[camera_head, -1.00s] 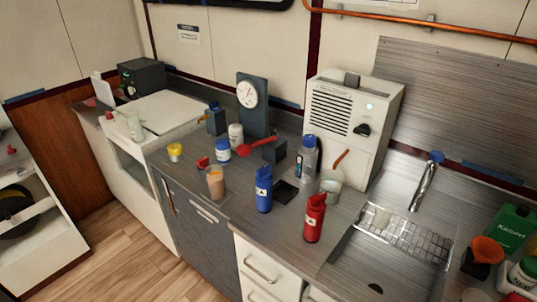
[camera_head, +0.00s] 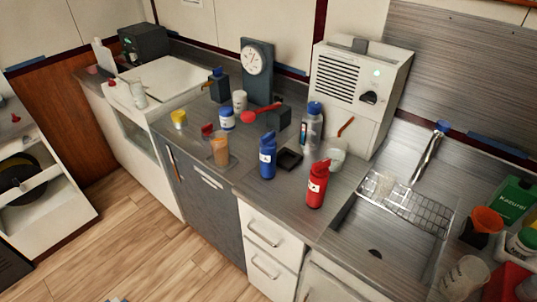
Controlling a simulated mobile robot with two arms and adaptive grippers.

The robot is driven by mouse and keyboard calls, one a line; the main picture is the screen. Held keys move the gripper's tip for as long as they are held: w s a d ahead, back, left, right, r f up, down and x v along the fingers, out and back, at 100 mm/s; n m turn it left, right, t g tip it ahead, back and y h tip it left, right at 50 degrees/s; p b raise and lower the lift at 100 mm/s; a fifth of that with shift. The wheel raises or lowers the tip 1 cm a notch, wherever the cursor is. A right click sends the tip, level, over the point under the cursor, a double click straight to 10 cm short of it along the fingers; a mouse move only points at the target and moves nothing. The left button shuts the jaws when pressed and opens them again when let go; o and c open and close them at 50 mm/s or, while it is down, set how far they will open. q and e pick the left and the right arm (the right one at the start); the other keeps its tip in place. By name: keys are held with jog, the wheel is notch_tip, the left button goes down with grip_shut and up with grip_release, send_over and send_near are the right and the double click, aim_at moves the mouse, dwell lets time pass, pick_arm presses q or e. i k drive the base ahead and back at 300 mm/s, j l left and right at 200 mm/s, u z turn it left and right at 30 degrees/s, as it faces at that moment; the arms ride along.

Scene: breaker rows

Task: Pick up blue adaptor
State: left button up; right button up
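A blue bottle-shaped item (camera_head: 267,158) with a white label stands upright on the counter, left of a similar red item (camera_head: 316,185). It is the closest match to the blue adaptor, though I cannot tell its exact kind. A dark blue-grey block with a blue top (camera_head: 219,87) stands farther back on the counter. Neither of my grippers is in view.
A small black tray (camera_head: 290,159) lies just right of the blue item, and a cup of orange liquid (camera_head: 220,149) stands to its left. A sink (camera_head: 385,240) is at the right.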

aim_at(267, 156)
jog(key=i+j+z, duration=0.15)
jog(key=j+z, duration=0.15)
jog(key=z, duration=0.15)
jog(key=j+z, duration=0.3)
jog(key=z, duration=0.2)
jog(key=i+j+z, duration=0.1)
jog(key=j, duration=0.75)
jog(key=i+j+z, duration=0.15)
jog(key=j, duration=0.75)
jog(key=k+l, duration=0.05)
